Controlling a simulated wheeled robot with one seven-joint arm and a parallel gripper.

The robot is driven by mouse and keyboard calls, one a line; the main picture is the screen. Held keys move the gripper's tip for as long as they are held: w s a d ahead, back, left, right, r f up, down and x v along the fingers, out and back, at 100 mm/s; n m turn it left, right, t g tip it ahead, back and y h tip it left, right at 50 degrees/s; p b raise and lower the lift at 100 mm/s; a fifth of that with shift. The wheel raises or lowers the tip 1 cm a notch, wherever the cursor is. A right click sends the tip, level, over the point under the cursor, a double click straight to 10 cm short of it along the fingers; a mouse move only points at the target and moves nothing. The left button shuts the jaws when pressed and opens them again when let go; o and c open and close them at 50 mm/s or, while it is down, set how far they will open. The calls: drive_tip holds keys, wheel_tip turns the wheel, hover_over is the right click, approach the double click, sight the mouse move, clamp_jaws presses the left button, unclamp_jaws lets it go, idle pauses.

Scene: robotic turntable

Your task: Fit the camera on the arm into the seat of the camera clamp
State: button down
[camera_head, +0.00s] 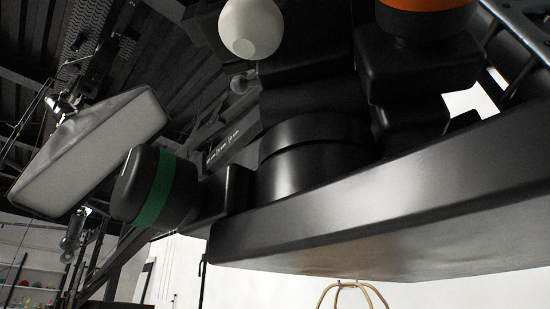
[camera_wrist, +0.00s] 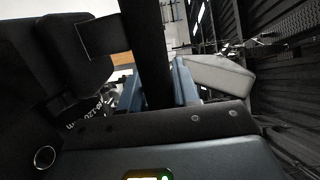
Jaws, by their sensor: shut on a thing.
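In the wrist view, a black block with screws crosses the lower part, and a black upright bar (camera_wrist: 148,50) stands beyond it. My gripper (camera_wrist: 155,98) shows only in part there, shut; its contact with what it holds is hidden. Black camera bodywork (camera_wrist: 75,50) fills the left side. White lens lettering (camera_wrist: 90,108) shows below it. In the head view, similar small white lettering (camera_head: 222,147) marks a dark barrel among black parts. I cannot make out the clamp's seat in either view.
In the head view, a wide black slab (camera_head: 370,215) spans the right. A green-banded black cylinder (camera_head: 155,187) sticks out left of it. A softbox lamp (camera_head: 92,150) hangs at left; a softbox also shows in the wrist view (camera_wrist: 220,77). A white ball (camera_head: 250,27) is above.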

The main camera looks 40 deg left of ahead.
drive_tip(key=c, duration=0.8)
unclamp_jaws()
drive_tip(key=shift+o, duration=0.3)
drive_tip(key=shift+f, duration=0.15)
drive_tip(key=v, duration=0.7)
drive_tip(key=shift+w+d, duration=0.25)
drive_tip(key=shift+d, duration=0.1)
